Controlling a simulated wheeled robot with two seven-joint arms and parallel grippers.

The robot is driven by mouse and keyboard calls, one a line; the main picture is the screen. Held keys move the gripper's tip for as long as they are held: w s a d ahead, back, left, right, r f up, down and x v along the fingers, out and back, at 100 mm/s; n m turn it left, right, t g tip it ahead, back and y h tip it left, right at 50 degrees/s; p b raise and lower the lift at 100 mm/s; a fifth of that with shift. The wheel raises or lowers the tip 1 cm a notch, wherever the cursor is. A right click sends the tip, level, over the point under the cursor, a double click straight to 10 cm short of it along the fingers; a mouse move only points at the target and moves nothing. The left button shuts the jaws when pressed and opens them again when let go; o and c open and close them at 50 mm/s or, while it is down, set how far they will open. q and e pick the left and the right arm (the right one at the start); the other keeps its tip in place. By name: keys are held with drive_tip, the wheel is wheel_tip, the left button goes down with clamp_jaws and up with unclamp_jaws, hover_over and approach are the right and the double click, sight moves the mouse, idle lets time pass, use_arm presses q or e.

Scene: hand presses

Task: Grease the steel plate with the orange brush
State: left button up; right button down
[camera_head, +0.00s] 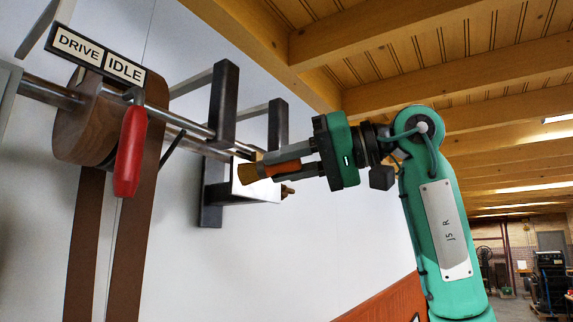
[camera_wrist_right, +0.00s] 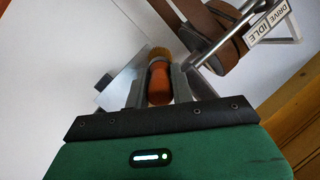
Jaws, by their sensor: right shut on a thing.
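My right gripper (camera_head: 297,162) is shut on the orange brush (camera_head: 283,168), whose tan bristle end points left, away from the fingers. In the right wrist view the orange brush (camera_wrist_right: 158,82) sits between the two fingers of my right gripper (camera_wrist_right: 154,90). The steel plate (camera_head: 255,190) is a pale shiny sheet by the wall, just below and behind the brush in the head view. The steel plate (camera_wrist_right: 122,76) also shows left of the brush in the wrist view. I cannot tell whether the bristles touch it. My left gripper is not in view.
A shaft (camera_head: 190,122) with a brown belt pulley (camera_head: 85,130) runs along the wall. A red-handled lever (camera_head: 130,150) hangs under a DRIVE/IDLE sign (camera_head: 98,56). Dark brackets (camera_head: 223,105) stand close to the brush. Wooden beams (camera_head: 430,30) cross above.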

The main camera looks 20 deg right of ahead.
drive_tip(key=shift+w+a, duration=0.35)
drive_tip(key=shift+w, duration=0.1)
drive_tip(key=w+d, duration=0.9)
drive_tip(key=d, duration=0.2)
idle(1.5)
